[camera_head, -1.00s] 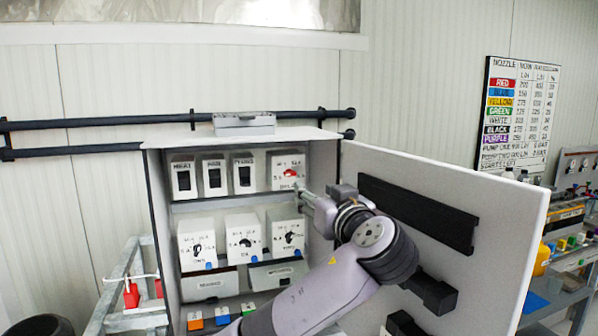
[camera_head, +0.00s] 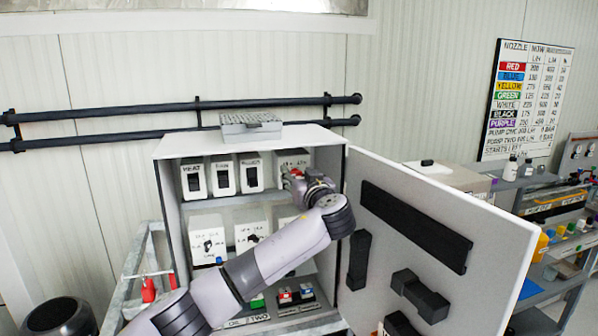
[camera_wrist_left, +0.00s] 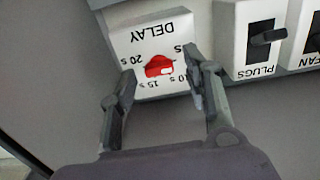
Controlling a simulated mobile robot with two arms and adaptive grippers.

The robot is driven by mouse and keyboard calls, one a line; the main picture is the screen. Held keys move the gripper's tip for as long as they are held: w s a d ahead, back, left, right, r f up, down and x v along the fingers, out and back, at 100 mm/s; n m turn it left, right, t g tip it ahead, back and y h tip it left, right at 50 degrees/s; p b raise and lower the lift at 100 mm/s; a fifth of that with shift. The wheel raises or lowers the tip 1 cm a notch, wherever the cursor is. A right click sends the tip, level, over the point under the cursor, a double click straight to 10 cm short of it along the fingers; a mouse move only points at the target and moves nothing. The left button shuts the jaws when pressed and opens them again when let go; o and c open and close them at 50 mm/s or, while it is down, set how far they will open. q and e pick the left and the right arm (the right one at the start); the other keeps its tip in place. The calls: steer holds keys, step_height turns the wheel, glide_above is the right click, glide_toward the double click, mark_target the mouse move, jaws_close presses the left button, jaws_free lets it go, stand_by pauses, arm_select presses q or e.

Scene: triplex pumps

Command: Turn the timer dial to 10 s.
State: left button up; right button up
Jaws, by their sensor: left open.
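The timer dial (camera_wrist_left: 158,65) is a red knob on a white box labelled DELAY (camera_wrist_left: 150,30), upside down in the left wrist view. Labels 20 s, 15 s and 10 s show around it. A pale mark on its lower right side faces roughly the 10 s label; I cannot tell the exact setting. In the head view the DELAY box (camera_head: 293,157) is at the upper right inside the cabinet. My left gripper (camera_wrist_left: 159,63) is open, one finger on each side of the dial; contact is unclear. In the head view this gripper (camera_head: 291,177) partly hides the box front. My right gripper is not in view.
The PLUGS switch box (camera_wrist_left: 248,40) is close beside the right finger. More timer-type boxes (camera_head: 207,238) sit on the shelf below, partly behind my arm. The open cabinet door (camera_head: 440,190) stands to the right. A grey box (camera_head: 250,127) is on the cabinet's top.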

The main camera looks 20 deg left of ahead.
arm_select(q)
steer(key=shift+c, duration=0.4)
jaws_close()
